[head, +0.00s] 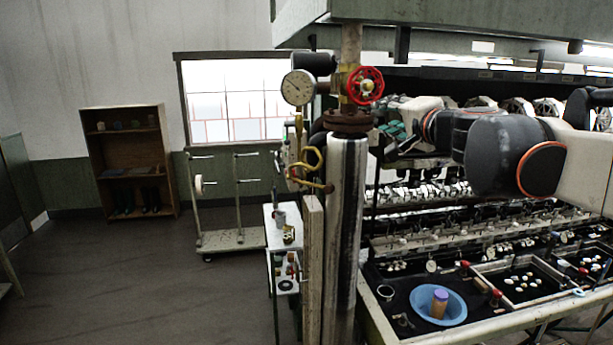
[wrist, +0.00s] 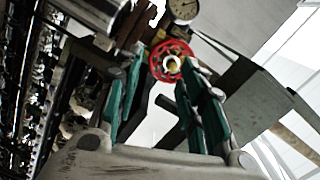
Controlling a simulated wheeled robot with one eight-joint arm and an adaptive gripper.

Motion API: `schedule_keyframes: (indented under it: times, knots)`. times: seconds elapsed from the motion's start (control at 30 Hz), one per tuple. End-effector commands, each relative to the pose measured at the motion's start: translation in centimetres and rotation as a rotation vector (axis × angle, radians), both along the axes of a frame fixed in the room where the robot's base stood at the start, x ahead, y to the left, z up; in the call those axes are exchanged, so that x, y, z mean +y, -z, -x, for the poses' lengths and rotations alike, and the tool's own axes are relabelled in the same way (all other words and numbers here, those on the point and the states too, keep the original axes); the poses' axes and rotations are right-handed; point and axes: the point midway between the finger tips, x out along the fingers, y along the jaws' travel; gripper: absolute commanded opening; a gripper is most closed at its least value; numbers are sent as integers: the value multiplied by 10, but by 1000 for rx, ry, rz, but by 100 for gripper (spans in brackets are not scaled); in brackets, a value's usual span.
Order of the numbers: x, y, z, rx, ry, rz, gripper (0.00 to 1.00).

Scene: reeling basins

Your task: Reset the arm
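My arm reaches in from the right in the head view. Its gripper (head: 396,136) is just right of the upright pipe, partly hidden among the arm links and machinery. In the wrist view my gripper (wrist: 162,72) has its two green-padded fingers spread apart with nothing between the pads. A red handwheel valve (head: 365,85) sits on the pipe above the flange. It also shows in the wrist view (wrist: 172,62), beyond the fingertips. I cannot tell the exact gap between fingertips and wheel, but they look apart.
A pressure gauge (head: 298,88) and a silver pipe (head: 346,230) stand close left of the gripper. The reeling bench holds a blue bowl (head: 455,308). A small white table (head: 283,222), a wheeled rack (head: 232,239) and a shelf (head: 128,160) stand left. Floor at left is clear.

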Motion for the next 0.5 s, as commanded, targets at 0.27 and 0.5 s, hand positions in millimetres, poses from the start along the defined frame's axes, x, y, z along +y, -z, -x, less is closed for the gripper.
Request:
schedule_keyframes:
  times: [0.27, 0.5]
  knots:
    - [23, 73, 36, 37, -76, 135, 37]
    - [46, 191, 94, 116, -184, 349, 37]
